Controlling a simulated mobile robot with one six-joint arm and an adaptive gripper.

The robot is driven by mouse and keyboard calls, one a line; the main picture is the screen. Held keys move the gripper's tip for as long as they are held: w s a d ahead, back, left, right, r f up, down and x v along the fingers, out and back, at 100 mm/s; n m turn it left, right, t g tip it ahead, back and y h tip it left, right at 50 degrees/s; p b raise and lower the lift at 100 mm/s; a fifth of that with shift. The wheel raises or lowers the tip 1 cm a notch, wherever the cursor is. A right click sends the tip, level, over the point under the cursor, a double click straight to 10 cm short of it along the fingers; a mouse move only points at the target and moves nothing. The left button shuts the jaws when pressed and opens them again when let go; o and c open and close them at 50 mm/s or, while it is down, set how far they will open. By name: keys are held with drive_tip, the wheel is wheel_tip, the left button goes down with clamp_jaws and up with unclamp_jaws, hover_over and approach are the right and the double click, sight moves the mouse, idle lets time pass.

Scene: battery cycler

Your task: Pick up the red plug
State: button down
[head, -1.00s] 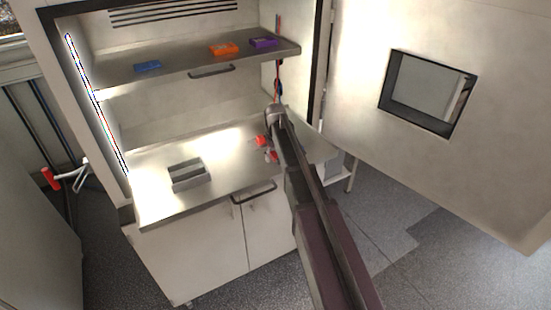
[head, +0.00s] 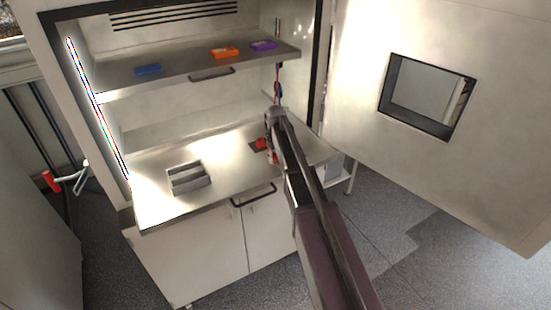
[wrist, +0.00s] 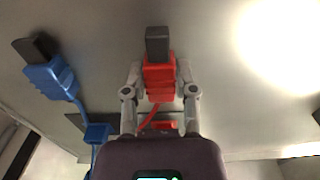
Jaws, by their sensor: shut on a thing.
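The red plug (wrist: 159,78) shows in the wrist view, with a dark block-shaped tip pointing up in the picture. My gripper (wrist: 160,84) is shut on it, one grey finger against each side. A red cable runs from the plug down toward a second red piece (wrist: 165,126), partly hidden by my wrist. In the head view my gripper (head: 270,148) is low over the right part of the worktop, and small and partly hidden by my arm. A red piece (head: 261,143) shows beside it; I cannot tell which red part it is.
A blue plug (wrist: 50,76) with a blue cable lies left of my gripper. The worktop (head: 220,160) bears a grey tray (head: 188,177). The shelf (head: 180,72) above holds blue, orange and purple boxes. The open door (head: 490,150) stands at the right.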

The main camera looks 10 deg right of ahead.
sight(275, 156)
drive_tip(key=shift+r+p, duration=1.55)
drive_tip(key=shift+r, duration=0.15)
drive_tip(key=s+r+p, duration=0.1)
drive_tip(key=s, duration=1.5)
drive_tip(key=shift+d, duration=0.45)
drive_tip(key=shift+w, duration=0.1)
drive_tip(key=w+m, duration=0.2)
drive_tip(key=m, duration=0.3)
drive_tip(key=w+m, duration=0.3)
drive_tip(key=m, duration=0.2)
drive_tip(key=w+m, duration=0.3)
drive_tip(key=m, duration=0.2)
drive_tip(key=shift+w+a, duration=0.1)
drive_tip(key=shift+a, duration=0.1)
drive_tip(key=w+m, duration=0.1)
drive_tip(key=m, duration=0.1)
drive_tip(key=w+m, duration=0.1)
drive_tip(key=m, duration=0.1)
drive_tip(key=w+m, duration=0.2)
drive_tip(key=m, duration=0.1)
drive_tip(key=shift+a, duration=0.15)
drive_tip(key=w+m, duration=0.1)
drive_tip(key=m, duration=0.1)
drive_tip(key=w+m, duration=0.1)
drive_tip(key=m, duration=0.1)
drive_tip(key=shift+a, duration=0.1)
drive_tip(key=shift+w+m, duration=0.5)
drive_tip(key=shift+m, duration=0.5)
drive_tip(key=shift+w+m, duration=0.45)
drive_tip(key=shift+m, duration=0.55)
